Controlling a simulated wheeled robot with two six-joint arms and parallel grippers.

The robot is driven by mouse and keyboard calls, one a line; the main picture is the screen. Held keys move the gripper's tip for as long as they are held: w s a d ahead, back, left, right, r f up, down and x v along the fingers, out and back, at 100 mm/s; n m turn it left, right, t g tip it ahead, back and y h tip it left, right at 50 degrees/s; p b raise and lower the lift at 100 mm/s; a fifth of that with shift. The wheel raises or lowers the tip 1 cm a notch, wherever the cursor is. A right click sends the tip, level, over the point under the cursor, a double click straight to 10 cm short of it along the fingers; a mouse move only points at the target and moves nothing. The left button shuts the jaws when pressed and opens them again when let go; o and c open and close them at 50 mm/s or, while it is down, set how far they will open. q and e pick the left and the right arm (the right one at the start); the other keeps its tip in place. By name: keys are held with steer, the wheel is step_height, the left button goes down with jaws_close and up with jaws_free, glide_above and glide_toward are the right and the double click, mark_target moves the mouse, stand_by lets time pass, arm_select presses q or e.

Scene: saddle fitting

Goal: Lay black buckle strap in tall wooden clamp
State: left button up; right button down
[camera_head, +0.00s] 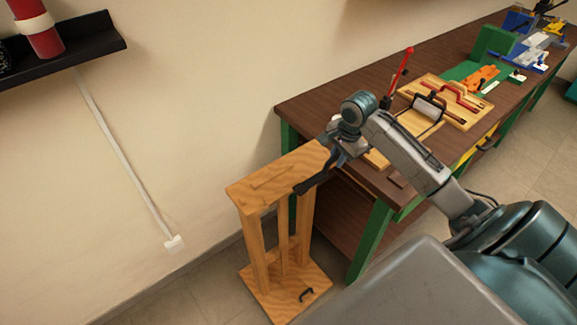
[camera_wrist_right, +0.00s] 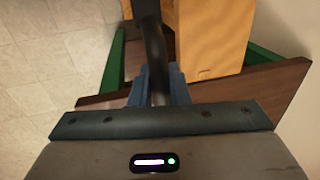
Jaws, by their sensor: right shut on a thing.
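The tall wooden clamp (camera_head: 277,172) stands upright on the floor between the wall and the workbench. It has a flat top, upright posts and a square base. My right gripper (camera_head: 333,163) is shut on the black buckle strap (camera_head: 308,184), at the right side of the clamp's top. The strap's free end points down and left, by the clamp's top edge; I cannot tell whether it touches the wood. In the right wrist view the strap (camera_wrist_right: 154,48) runs out from between the fingers (camera_wrist_right: 158,84), beside the wooden clamp (camera_wrist_right: 212,38). My left gripper is not in view.
The brown workbench (camera_head: 300,106) with green legs stands right behind the clamp. It carries a wooden board (camera_head: 455,105) with a red handle, a red upright lever (camera_head: 401,70) and green and blue fixtures. A black wall shelf (camera_head: 75,46) is at upper left.

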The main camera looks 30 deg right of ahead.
steer(key=w+a+p, duration=0.1)
steer(key=w+a, duration=0.1)
steer(key=a, duration=0.1)
steer(key=w+a+p, duration=0.1)
steer(key=w+a, duration=0.1)
steer(key=a, duration=0.1)
steer(key=w+a+p, duration=0.2)
steer(key=w+a, duration=0.1)
steer(key=shift+a+f, duration=0.4)
steer(key=shift+w+a+f, duration=0.15)
steer(key=shift+w+a, duration=0.3)
steer(key=f+p, duration=0.2)
steer(key=shift+w+a+f+p, duration=0.1)
steer(key=shift+a+f+p, duration=0.15)
steer(key=shift+f+p, duration=0.05)
steer(key=shift+f, duration=0.55)
steer(key=shift+f, duration=0.1)
steer(key=c, duration=1.4)
jaws_free()
